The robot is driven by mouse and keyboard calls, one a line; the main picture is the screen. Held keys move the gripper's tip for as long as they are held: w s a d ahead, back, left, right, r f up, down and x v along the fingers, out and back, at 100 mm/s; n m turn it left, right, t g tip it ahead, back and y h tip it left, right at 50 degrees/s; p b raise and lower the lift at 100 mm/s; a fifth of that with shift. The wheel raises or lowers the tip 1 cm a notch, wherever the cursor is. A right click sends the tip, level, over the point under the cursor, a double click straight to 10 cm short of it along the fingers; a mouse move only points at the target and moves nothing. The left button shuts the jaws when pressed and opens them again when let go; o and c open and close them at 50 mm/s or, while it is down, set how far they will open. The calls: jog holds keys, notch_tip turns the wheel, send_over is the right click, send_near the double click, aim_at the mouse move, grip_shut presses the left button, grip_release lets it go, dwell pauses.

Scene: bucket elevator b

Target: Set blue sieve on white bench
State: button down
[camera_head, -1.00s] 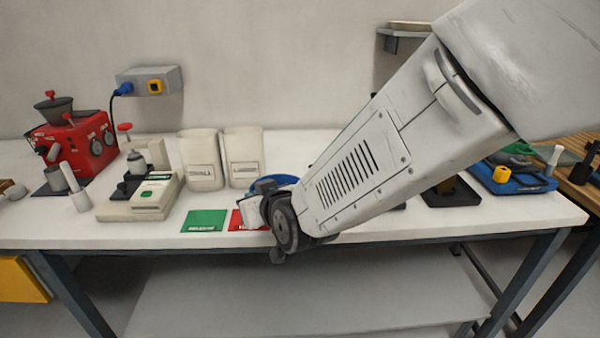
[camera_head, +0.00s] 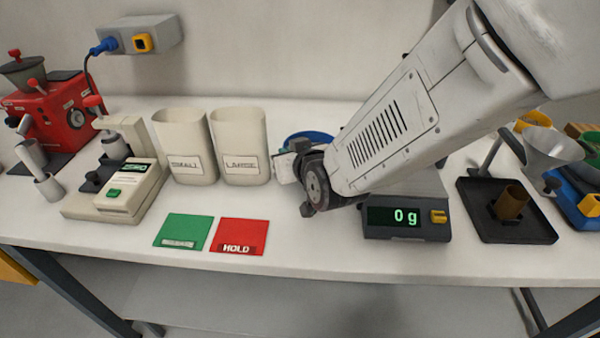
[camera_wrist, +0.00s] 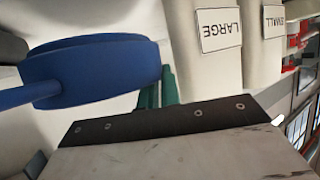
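The blue sieve (camera_head: 308,137) shows in the head view only as a blue rim behind my gripper. In the wrist view the sieve (camera_wrist: 90,70) is a large blue round body, with its handle pointing left. My gripper (camera_head: 286,166) is at the end of my arm, to the right of the LARGE container. In the wrist view its teal fingers (camera_wrist: 160,90) are close together at the sieve's right edge and look shut on it; the exact contact is partly hidden. The white bench (camera_head: 330,255) lies below.
White SMALL (camera_head: 185,150) and LARGE (camera_head: 240,150) containers stand left of my gripper. A green card (camera_head: 184,230) and a red HOLD card (camera_head: 239,236) lie in front. A scale (camera_head: 405,218) reading 0 g is to the right, beside a black tray (camera_head: 540,225). Bench between HOLD card and scale is clear.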

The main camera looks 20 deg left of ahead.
notch_tip(320, 180, down, 6)
jog(key=shift+d+f, duration=0.1)
jog(key=shift+f, duration=0.15)
jog(key=c, duration=1.6)
grip_release()
jog(key=shift+d+r, duration=0.1)
jog(key=v, duration=1.1)
jog(key=shift+s+d+r, duration=0.1)
jog(key=shift+s+d, duration=0.1)
jog(key=shift+s, duration=0.15)
